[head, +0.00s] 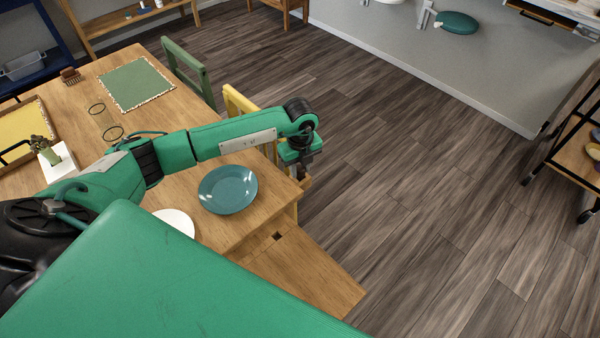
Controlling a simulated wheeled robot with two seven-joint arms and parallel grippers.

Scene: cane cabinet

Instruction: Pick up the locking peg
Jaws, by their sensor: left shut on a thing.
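My left gripper (300,163) hangs at the end of the green arm, just past the right edge of the wooden table (245,224). It is shut on a small brown wooden piece, the locking peg (306,182), which shows only in part below the fingers. The fingers and most of the peg are hidden by the wrist. My right gripper is not in view.
A teal plate (228,188) and a white plate (176,221) stand on the table near the arm. A wooden leaf (306,278) with a small dark notch (277,236) extends at the table's end. A yellow chair (238,103) stands close behind. Floor (430,210) to the right is clear.

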